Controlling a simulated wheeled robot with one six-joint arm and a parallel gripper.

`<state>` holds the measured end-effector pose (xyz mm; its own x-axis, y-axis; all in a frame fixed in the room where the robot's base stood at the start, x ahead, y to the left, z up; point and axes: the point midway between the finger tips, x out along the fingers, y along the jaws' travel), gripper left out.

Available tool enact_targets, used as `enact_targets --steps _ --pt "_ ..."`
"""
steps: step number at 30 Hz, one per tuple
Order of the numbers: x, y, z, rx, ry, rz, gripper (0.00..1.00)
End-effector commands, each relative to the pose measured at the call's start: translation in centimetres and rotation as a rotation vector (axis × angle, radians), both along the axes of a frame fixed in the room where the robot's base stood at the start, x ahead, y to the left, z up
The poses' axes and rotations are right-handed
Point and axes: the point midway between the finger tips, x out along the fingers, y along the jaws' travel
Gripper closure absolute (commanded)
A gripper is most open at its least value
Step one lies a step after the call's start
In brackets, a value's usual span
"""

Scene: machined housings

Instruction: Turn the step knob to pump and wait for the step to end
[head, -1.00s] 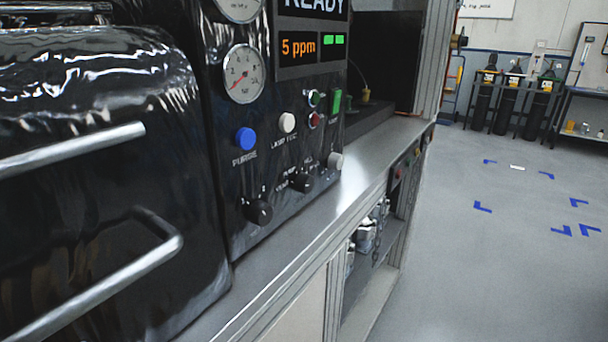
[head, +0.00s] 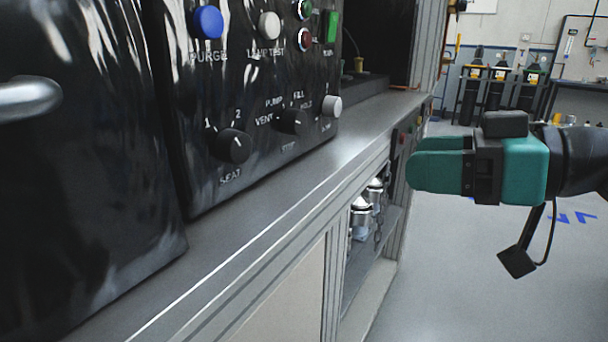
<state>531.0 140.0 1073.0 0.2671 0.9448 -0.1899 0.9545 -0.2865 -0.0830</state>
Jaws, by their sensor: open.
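The step knob (head: 292,121) is a black rotary knob on the black panel, with the labels PUMP, FILL, HOLD, VENT and STOP around it. Its pointer is too small to read for certain. A second black knob (head: 233,146), labelled SEAT with marks 1 and 2, sits to its left. My gripper (head: 424,160), with teal fingers, is at the right of the head view, in front of the bench and well apart from the knob. It is open and empty. The panel's display is out of view now.
A blue PURGE button (head: 208,22), white lamp test button (head: 269,25) and small grey knob (head: 332,106) surround the knobs. A metal bench ledge (head: 270,195) runs below the panel. A bar handle (head: 30,97) juts out at left.

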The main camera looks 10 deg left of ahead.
Motion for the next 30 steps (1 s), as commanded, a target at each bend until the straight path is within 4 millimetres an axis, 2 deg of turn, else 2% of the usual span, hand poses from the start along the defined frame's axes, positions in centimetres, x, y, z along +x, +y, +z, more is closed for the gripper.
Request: enact_targets --steps 1,5,8,11,24,30 --pt "1.1 -0.3 -0.9 0.056 -0.046 -0.019 0.36" --pt "2.4 -0.7 0.2 0.142 -0.124 -0.047 0.36" --pt "2.8 0.0 0.7 0.16 -0.14 -0.05 0.36" --pt "3.2 1.4 0.9 0.159 -0.139 -0.047 0.36" --pt "6.3 10.9 1.0 0.158 -0.138 -0.046 0.36" --pt "7.6 14.0 0.9 0.157 -0.137 -0.049 0.36"
